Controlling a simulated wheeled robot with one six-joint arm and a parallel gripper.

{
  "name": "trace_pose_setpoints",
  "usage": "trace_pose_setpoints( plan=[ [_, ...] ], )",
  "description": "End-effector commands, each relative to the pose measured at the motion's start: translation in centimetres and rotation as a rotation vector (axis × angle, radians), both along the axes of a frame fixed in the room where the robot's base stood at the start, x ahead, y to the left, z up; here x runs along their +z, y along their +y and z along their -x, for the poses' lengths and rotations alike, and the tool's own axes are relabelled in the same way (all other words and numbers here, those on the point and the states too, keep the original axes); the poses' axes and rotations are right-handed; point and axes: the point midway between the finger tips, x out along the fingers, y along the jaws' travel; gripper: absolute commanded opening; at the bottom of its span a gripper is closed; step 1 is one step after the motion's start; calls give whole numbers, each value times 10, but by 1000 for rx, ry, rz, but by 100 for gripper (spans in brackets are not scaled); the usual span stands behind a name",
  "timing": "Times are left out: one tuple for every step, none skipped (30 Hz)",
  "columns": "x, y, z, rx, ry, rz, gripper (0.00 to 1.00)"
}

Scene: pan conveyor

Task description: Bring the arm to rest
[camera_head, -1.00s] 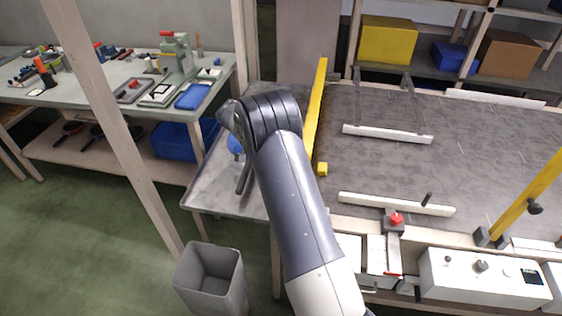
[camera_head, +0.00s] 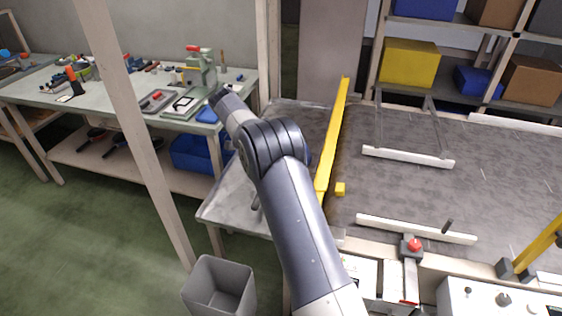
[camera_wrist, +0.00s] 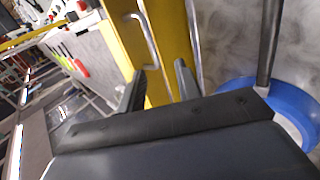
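My arm rises through the middle of the head view, bent at the top, with its elbow over the near end of a grey metal table (camera_head: 222,212). My gripper (camera_wrist: 160,82) shows in the wrist view. Its two dark fingers stand apart with yellow metal visible between them, and nothing is held. In the head view the gripper is hidden behind my arm. A blue round pan (camera_wrist: 294,112) with a dark handle lies on a grey surface to the right of the fingers in the wrist view, apart from them and partly covered by the gripper body.
A yellow rail (camera_head: 333,140) stands right of my arm, beside the grey conveyor bed (camera_head: 480,165). A wooden post (camera_head: 130,125) and a tool bench (camera_head: 40,92) are at left. A grey bin (camera_head: 218,290) stands below. A red button (camera_head: 415,245) is at lower right.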

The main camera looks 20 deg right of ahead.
Motion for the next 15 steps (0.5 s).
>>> trace_pose_setpoints(
  plan=[
    [1, 1, 0, 0, 0, 0, 33],
    [1, 1, 0, 0, 1, 1, 33],
    [1, 1, 0, -1, 1, 0, 33],
    [1, 1, 0, -1, 1, 0, 33],
    [1, 1, 0, -1, 1, 0, 33],
    [1, 1, 0, -1, 1, 0, 33],
    [1, 0, 0, -1, 1, 0, 33],
    [1, 0, 0, -1, 1, 0, 33],
    [1, 0, 0, -1, 1, 0, 33],
    [1, 0, 0, -1, 1, 0, 33],
    [0, 0, 0, -1, 1, 0, 33],
    [0, -1, 0, -1, 1, 0, 33],
    [-1, -2, 1, -1, 1, 1, 33],
    [-3, -3, 2, -2, 2, 1, 33],
    [-5, -5, 3, -3, 3, 2, 33]
  ],
)
